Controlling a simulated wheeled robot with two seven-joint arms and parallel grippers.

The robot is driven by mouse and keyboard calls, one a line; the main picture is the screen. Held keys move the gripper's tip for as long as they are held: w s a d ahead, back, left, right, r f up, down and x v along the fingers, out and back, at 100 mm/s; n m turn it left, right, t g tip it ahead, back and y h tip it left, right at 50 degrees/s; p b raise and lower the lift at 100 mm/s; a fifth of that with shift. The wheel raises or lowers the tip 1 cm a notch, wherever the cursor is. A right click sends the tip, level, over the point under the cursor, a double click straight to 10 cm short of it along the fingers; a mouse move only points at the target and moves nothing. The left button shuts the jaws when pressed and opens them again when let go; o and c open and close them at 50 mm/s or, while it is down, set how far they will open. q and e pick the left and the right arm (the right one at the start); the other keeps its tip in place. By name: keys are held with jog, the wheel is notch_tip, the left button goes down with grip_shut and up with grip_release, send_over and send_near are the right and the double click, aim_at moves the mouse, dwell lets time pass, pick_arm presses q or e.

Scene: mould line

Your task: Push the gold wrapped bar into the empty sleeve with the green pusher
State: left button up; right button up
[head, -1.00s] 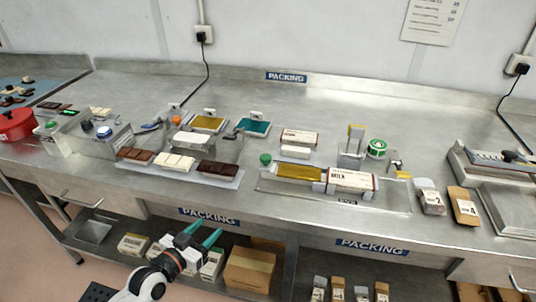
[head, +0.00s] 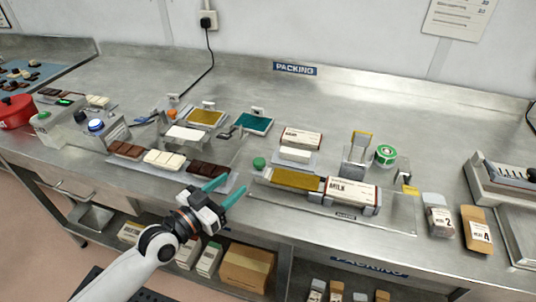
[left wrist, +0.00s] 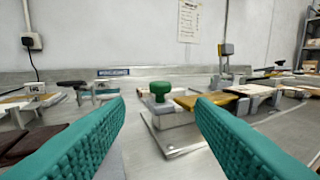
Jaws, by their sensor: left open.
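The gold wrapped bar (head: 297,179) lies on a clear-edged tray (head: 320,207) on the steel bench. Its right end is at the white sleeve marked MILK (head: 350,191); I cannot tell whether it is inside. The green pusher (head: 259,163) stands at the bar's left end. In the left wrist view the pusher's green knob (left wrist: 160,88) stands upright between my fingers, farther off, with the gold bar (left wrist: 205,101) to its right. My left gripper (head: 226,189) is open and empty, in front of and left of the pusher. My right gripper is not in view.
Dark and white chocolate bars (head: 165,160) lie on a tray left of my gripper. A white wrapped box (head: 300,137) is behind the gold bar. A green tape roll (head: 386,155) stands right of it. Labelled cartons (head: 478,233) stand at right.

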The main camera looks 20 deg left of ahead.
aim_at(255, 165)
pick_arm(q)
jog(key=x, duration=0.3)
jog(key=p+x, duration=0.1)
jog(key=shift+w+d+r, duration=0.15)
jog(key=shift+w+r, duration=0.15)
jog(key=shift+w, duration=0.05)
jog(key=x, duration=0.5)
jog(key=shift+f, duration=0.2)
jog(key=shift+p+x, duration=0.3)
jog(key=shift+x, duration=0.5)
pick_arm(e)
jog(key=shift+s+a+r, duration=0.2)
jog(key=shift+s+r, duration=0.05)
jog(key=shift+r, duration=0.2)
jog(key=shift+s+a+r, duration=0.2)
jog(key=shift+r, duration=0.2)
pick_arm(q)
grip_shut()
jog(key=shift+s+d, duration=0.1)
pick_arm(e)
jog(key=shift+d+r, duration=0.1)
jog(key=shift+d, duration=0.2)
